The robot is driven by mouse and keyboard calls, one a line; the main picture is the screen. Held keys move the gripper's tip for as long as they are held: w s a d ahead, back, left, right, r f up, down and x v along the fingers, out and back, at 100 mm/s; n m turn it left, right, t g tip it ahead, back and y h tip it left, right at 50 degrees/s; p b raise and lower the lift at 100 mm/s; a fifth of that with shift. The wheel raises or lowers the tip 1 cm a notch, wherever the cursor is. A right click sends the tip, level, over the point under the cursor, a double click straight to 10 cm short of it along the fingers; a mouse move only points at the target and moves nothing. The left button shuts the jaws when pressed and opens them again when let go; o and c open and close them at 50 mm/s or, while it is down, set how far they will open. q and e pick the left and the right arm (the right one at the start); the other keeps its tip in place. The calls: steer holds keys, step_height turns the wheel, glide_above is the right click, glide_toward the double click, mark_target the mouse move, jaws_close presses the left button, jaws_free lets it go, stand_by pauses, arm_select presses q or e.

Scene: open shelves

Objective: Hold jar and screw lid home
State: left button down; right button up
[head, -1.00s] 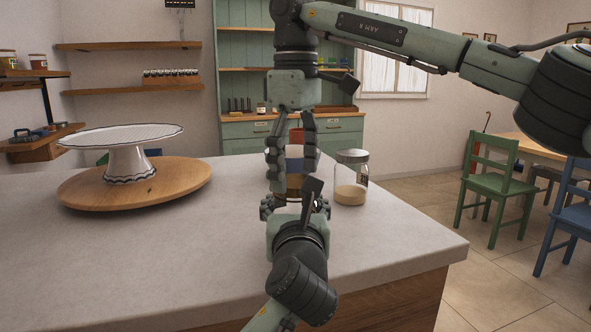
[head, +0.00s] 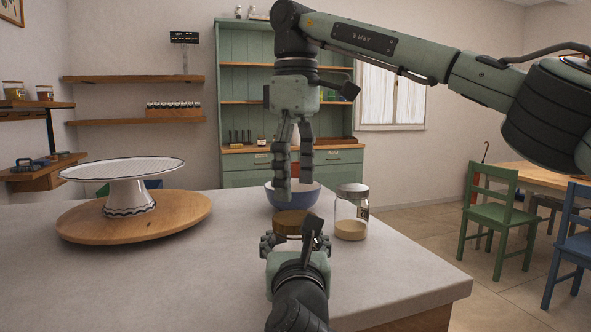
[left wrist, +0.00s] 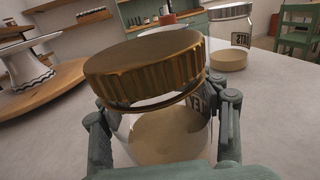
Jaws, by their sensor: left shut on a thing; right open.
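A jar with pale contents (left wrist: 170,138) is upright in my left gripper (head: 295,241), whose fingers close on it from both sides; in the left wrist view the gripper (left wrist: 165,125) shows at the bottom. A brown-gold ribbed lid (left wrist: 145,68) sits on the jar's mouth. It looks slightly tilted, and some clear glass neck shows under its rim. The lid also shows in the head view (head: 291,223). My right gripper (head: 293,190) points down above the lid, fingers apart and empty, clear of it. In the head view my left gripper hides most of the jar.
A blue bowl (head: 309,199) is behind the lid. A white cake stand (head: 128,196) on a round wooden board (head: 80,232) is at left. The front-left counter (head: 150,285) is clear.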

steer(key=n, duration=0.4)
steer(key=shift+r, duration=0.15)
steer(key=n, duration=0.5)
steer(key=shift+r, duration=0.15)
steer(key=n, duration=0.7)
steer(key=shift+r, duration=0.2)
steer(key=n, duration=0.7)
steer(key=shift+r+n, duration=0.2)
steer(key=shift+n, duration=0.2)
steer(key=n, duration=0.7)
steer(key=shift+r, duration=0.2)
steer(key=n, duration=0.7)
steer(key=shift+r+n, duration=0.2)
steer(key=shift+n, duration=0.2)
steer(key=n, duration=0.5)
steer(key=shift+r, duration=0.15)
steer(key=n, duration=0.7)
steer(key=shift+r, duration=0.2)
steer(key=n, duration=0.6)
steer(key=shift+r+n, duration=0.15)
steer(key=shift+n, duration=0.25)
